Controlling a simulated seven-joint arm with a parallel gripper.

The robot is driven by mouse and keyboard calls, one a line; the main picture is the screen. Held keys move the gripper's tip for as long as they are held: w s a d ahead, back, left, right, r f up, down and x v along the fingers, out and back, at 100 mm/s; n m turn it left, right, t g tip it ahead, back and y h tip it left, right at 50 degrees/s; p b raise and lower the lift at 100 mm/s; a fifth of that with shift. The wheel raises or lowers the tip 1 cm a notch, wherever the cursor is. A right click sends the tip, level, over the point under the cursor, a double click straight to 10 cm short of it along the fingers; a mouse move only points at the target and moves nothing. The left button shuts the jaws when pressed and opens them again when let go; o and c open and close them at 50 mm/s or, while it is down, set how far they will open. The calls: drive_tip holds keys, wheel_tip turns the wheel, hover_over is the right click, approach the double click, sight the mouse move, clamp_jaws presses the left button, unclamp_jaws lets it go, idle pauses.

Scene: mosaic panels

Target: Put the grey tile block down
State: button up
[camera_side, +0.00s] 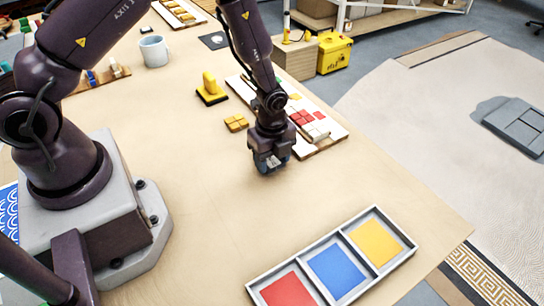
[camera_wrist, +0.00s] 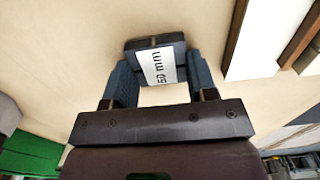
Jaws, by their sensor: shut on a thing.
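My gripper (camera_side: 268,164) is low over the bare tabletop, just in front of the white mosaic panel in the side view. In the wrist view, my gripper (camera_wrist: 160,85) has its two blue-grey fingers closed on the sides of a dark grey tile block (camera_wrist: 131,64). The block has a white label reading "50 mm" on it. In the side view the block is mostly hidden by the fingers. I cannot tell whether the block touches the table.
The panel (camera_side: 334,128) carries red, white and yellow tiles. A three-compartment tray (camera_side: 257,286) with red, blue and yellow floors stands at the front right. A mug (camera_side: 153,51) stands farther back. The table between is clear.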

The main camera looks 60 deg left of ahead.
drive_tip(key=shift+f, duration=0.15)
drive_tip(key=o, duration=0.9)
drive_tip(key=shift+o, duration=0.2)
wheel_tip(320, 180, up, 13)
wheel_tip(320, 180, up, 7)
drive_tip(key=n+t, duration=0.1)
drive_tip(key=n, duration=0.3)
hover_over(272, 161)
drive_tip(key=s, duration=0.2)
drive_tip(key=s+a+r+n+t, duration=0.2)
drive_tip(key=s+r+n+t, duration=0.2)
drive_tip(key=s+r+n, duration=1)
drive_tip(key=shift+s+r+t, duration=0.3)
drive_tip(key=shift+s+r, duration=0.2)
